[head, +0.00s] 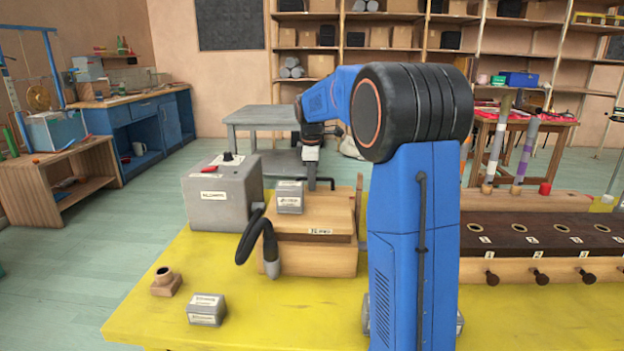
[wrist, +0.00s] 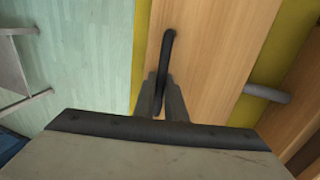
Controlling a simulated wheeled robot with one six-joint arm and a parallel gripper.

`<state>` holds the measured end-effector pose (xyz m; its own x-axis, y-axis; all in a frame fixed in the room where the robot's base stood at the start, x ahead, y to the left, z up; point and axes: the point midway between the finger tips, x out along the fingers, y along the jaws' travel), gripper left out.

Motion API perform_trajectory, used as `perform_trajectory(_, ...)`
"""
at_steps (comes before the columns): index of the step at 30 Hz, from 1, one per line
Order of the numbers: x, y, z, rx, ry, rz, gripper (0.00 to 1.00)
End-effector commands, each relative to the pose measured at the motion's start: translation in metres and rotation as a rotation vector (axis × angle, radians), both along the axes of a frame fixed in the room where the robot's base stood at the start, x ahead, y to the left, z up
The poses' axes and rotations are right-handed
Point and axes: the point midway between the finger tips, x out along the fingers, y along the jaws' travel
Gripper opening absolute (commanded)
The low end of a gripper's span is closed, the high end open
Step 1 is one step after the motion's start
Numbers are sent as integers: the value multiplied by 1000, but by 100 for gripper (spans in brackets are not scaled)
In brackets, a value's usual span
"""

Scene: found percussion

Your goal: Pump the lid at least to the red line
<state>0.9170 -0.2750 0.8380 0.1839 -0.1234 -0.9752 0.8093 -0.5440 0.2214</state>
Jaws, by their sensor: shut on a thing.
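The wooden box with the lid (head: 335,230) stands on the yellow table, left of my arm's blue column in the head view. Its pale wooden lid (wrist: 215,50) fills the middle of the wrist view. A black bar handle (wrist: 168,42) stands on the lid. My gripper (wrist: 160,84) is shut on this handle, with one finger on either side of it. In the head view my gripper (head: 311,178) points down over the box's back part. A wooden post (head: 359,207) rises at the box's right side. I cannot make out a red line.
A grey weight-like block (head: 290,198) sits on the box; another (head: 207,309) lies on the table. A grey machine box (head: 222,196) stands left, with a black hose (head: 250,238) nearby. A dark board with numbered holes (head: 540,237) is at right.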

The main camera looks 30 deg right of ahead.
Motion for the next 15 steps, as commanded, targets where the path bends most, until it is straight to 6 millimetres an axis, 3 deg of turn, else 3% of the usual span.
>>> perform_trajectory(15, -3, 2, 9, -1, -2, 0, 0)
